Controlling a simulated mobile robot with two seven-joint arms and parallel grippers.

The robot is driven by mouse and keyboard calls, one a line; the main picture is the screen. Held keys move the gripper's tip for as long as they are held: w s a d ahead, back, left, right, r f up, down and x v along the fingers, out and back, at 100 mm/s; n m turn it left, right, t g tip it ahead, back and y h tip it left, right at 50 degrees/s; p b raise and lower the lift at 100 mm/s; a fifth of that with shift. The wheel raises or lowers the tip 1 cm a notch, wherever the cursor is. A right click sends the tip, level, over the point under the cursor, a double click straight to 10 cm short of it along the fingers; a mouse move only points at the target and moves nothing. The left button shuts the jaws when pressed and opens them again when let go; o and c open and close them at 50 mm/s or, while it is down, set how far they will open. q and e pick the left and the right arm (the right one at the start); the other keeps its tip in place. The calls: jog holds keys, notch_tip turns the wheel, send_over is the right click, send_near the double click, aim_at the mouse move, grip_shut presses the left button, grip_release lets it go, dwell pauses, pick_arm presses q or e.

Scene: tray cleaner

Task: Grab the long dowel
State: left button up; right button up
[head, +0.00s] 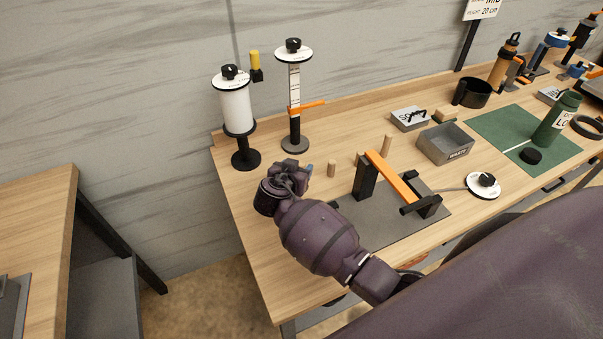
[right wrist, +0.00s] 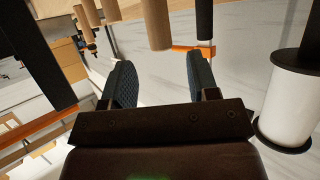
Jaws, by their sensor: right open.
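Three light wooden dowels stand upright on the table. The tallest-looking one (head: 387,145) stands behind the orange bar. A shorter one (head: 331,168) stands closest to my right gripper, and the third is mostly hidden near the black post. My right gripper (head: 305,176) is just left of the nearest dowel, above the table. In the right wrist view, the open fingers (right wrist: 160,72) have nothing between them. A dowel (right wrist: 157,22) shows ahead of the gap, with two others (right wrist: 110,10) (right wrist: 90,12) farther left. My left gripper is not in view.
A black-framed fixture with an orange bar (head: 390,177) stands right of my gripper on a grey mat (head: 365,235). A white spool (head: 237,108) and a gauge stand (head: 295,100) are behind. A grey bin (head: 446,145) and a bottle (head: 558,120) are farther right.

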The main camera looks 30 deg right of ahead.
aim_at(303, 163)
jog(key=shift+f+p+x, duration=0.15)
jog(key=shift+x, duration=1.45)
jog(key=shift+f+p+x, duration=0.15)
jog(key=shift+x, duration=1.4)
jog(key=shift+a, duration=0.15)
jog(key=c, duration=1)
